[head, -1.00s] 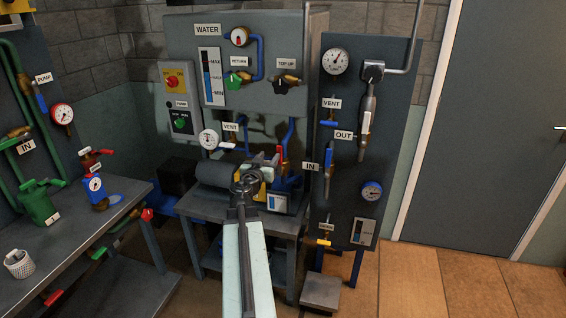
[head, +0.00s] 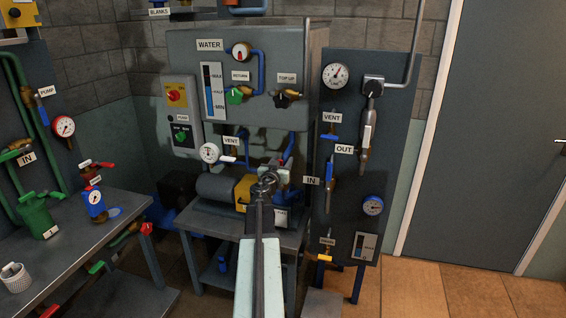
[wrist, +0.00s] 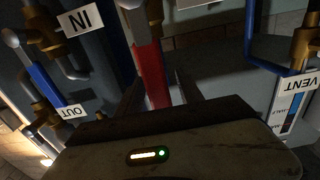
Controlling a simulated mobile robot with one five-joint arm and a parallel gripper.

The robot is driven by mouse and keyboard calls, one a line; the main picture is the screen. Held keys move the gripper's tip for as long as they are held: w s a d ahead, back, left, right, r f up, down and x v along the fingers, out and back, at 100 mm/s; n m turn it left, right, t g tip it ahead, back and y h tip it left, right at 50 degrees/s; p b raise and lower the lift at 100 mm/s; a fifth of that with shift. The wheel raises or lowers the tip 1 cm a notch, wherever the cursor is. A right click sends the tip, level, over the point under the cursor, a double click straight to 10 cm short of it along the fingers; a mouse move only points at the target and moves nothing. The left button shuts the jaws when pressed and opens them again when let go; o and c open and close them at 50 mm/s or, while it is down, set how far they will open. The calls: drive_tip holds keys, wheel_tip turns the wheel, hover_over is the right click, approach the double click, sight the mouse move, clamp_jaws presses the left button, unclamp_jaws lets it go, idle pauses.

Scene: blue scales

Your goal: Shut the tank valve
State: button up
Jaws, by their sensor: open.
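My gripper (head: 270,180) is in front of the pump bench, below the grey WATER tank (head: 262,110). In the wrist view its two fingers (wrist: 160,92) are apart. A red lever (wrist: 150,72) stands between the fingers, close to the left one. I cannot tell whether either finger touches it. The red lever hangs by a brass valve body at the top of the wrist view, and no label on it is readable. In the head view my gripper and arm hide most of this spot. The tank's blue pipe (head: 291,146) runs down behind it.
A gauge panel (head: 395,140) stands right of the bench. A workbench (head: 75,262) is at left.

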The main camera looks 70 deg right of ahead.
clamp_jaws()
idle(1.2)
